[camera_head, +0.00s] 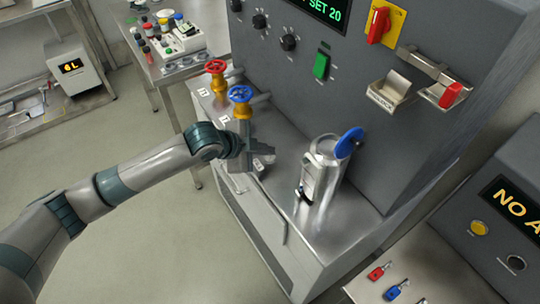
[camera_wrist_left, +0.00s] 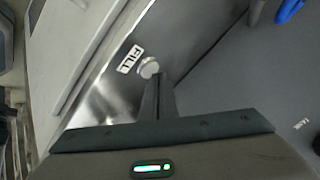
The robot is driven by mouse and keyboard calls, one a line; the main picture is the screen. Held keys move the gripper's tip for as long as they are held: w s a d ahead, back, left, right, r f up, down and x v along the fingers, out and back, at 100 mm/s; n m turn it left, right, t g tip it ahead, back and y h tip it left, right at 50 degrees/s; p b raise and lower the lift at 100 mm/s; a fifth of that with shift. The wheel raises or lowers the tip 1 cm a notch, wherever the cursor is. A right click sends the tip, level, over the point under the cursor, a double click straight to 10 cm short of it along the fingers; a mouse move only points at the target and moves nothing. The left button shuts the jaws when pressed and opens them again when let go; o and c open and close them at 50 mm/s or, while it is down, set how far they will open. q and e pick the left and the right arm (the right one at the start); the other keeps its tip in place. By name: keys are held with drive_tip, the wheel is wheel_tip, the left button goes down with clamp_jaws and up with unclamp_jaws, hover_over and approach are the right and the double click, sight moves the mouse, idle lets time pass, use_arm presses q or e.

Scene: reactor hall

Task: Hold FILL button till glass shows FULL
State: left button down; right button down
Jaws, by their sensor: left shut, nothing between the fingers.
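The FILL button (camera_wrist_left: 149,68) is a small pale round knob beside a white FILL label (camera_wrist_left: 130,59) in the left wrist view. My left gripper (camera_wrist_left: 154,82) is shut and empty, its fingertips right at the button; I cannot tell whether they press it. In the head view my left gripper (camera_head: 264,158) hides the button. A silver cylinder (camera_head: 325,185) stands on the steel ledge to the right of the gripper. A narrow upright gauge (camera_head: 307,178) on its front may be the glass; its reading is too small to tell. My right gripper is not in view.
Red (camera_head: 216,67) and blue (camera_head: 240,94) valve wheels stand behind my left gripper. A blue disc (camera_head: 349,142) sits at the cylinder's top. The grey control panel (camera_head: 300,90) rises behind. Keys (camera_head: 377,273) lie at the lower right. The floor at left is clear.

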sight(266, 158)
use_arm(q)
drive_tip(key=shift+f, duration=0.35)
idle(0.4)
drive_tip(key=shift+f, duration=0.1)
idle(1.2)
idle(0.7)
idle(1.7)
idle(1.5)
drive_tip(key=shift+r+p, duration=0.85)
drive_tip(key=shift+r, duration=0.05)
drive_tip(key=shift+r+p, duration=2.35)
drive_tip(key=shift+r, duration=0.15)
